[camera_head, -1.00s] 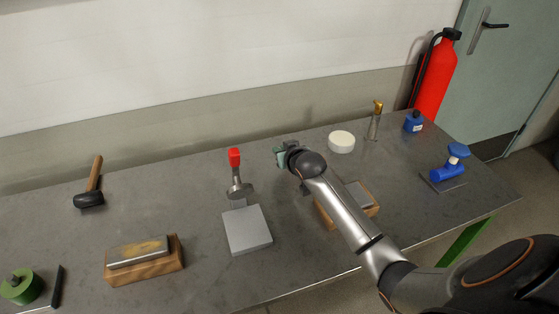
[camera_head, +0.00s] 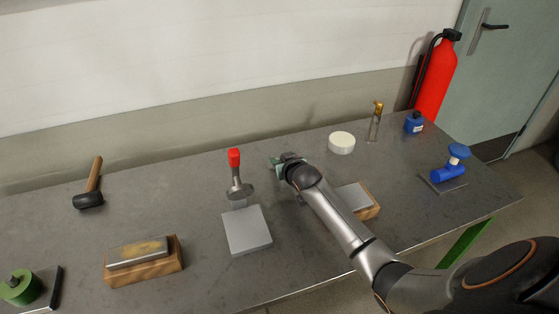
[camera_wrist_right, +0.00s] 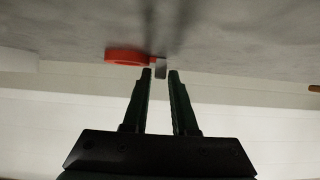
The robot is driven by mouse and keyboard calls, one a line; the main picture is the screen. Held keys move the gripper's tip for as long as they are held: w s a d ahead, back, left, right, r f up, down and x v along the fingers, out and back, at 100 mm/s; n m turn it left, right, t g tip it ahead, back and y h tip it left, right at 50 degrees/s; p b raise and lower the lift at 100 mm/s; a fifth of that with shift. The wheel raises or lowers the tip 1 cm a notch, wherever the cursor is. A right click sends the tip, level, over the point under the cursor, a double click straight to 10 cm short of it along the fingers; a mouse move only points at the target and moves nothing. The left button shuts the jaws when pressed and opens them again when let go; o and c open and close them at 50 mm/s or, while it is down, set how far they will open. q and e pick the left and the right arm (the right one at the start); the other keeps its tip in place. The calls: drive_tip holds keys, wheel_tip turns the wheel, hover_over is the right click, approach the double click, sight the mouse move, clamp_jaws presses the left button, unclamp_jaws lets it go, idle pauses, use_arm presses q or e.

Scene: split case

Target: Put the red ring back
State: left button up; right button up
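The red ring (camera_wrist_right: 128,56) shows in the right wrist view as a flat orange-red shape, with a small grey piece (camera_wrist_right: 160,68) at its side. The grey piece appears between my right gripper's fingertips (camera_wrist_right: 161,72); I cannot tell whether they touch it. The fingers are a little apart. In the head view my right gripper (camera_head: 276,165) is low over the back of the table, and I cannot make out the ring there. My left gripper is not in view.
A red-handled metal clamp (camera_head: 236,175) stands left of my right gripper, behind a grey plate (camera_head: 246,231). A white disc (camera_head: 341,142) is to the right. A block on a wooden base (camera_head: 366,211) is partly hidden by my arm. The wall is behind.

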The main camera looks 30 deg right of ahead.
drive_tip(key=shift+o, duration=1.4)
drive_tip(key=shift+r, duration=0.1)
drive_tip(key=shift+r, duration=0.15)
drive_tip(key=p+v, duration=0.1)
drive_tip(key=v, duration=1.1)
drive_tip(key=shift+p, duration=0.3)
